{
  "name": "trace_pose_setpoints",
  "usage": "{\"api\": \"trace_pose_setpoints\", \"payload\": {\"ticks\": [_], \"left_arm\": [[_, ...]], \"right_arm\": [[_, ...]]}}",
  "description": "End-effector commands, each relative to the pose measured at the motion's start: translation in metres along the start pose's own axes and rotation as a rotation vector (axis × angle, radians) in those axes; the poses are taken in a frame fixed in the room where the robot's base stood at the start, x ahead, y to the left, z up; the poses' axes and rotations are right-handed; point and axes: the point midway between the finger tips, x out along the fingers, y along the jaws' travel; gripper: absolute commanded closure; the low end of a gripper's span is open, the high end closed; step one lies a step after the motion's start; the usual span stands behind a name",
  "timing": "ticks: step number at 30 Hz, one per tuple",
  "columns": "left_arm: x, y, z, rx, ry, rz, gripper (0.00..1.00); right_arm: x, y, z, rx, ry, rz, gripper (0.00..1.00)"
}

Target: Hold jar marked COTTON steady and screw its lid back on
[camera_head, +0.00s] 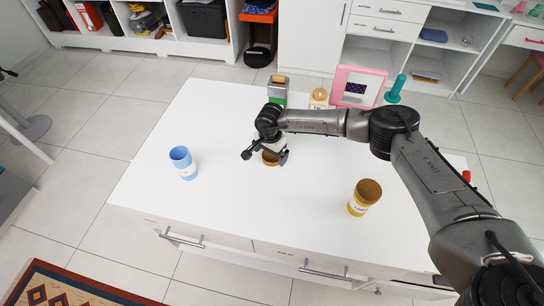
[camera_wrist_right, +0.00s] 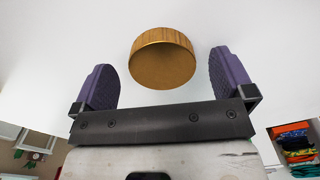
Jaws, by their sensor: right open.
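My right gripper (camera_head: 265,154) is open over the middle of the white table, its two fingers spread on either side of a round wooden-brown piece (camera_head: 270,160). In the right wrist view this wooden piece (camera_wrist_right: 162,60) lies between the purple fingers (camera_wrist_right: 165,82), with clear gaps on both sides. It looks like a lid, but I cannot tell what is under it. A yellow-brown jar (camera_head: 362,199) with a white label stands at the right front; its lettering is too small to read surely. Another jar (camera_head: 319,98) with a pale top stands at the back. My left gripper is out of view.
A green and metal item (camera_head: 278,92), a pink-framed picture (camera_head: 358,87) and a green bottle-like object (camera_head: 396,90) stand along the back. The white table (camera_head: 215,205) is clear at its front left.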

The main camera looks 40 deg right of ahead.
Motion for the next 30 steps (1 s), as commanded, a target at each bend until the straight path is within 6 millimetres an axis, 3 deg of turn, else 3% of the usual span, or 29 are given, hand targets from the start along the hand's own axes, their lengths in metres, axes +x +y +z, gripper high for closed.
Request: {"api": "trace_pose_setpoints", "payload": {"ticks": [4,15,30], "left_arm": [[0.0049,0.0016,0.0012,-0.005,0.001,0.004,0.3],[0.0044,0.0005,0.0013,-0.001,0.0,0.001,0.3],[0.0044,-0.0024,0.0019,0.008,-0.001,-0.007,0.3]], "right_arm": [[0.0175,-0.0005,0.0005,0.0,-0.001,-0.001,0.0],[0.0184,-0.0005,0.0002,0.0,0.0,-0.001,0.01],[0.0183,-0.0005,0.0001,0.0,0.0,-0.001,0.49]]}}
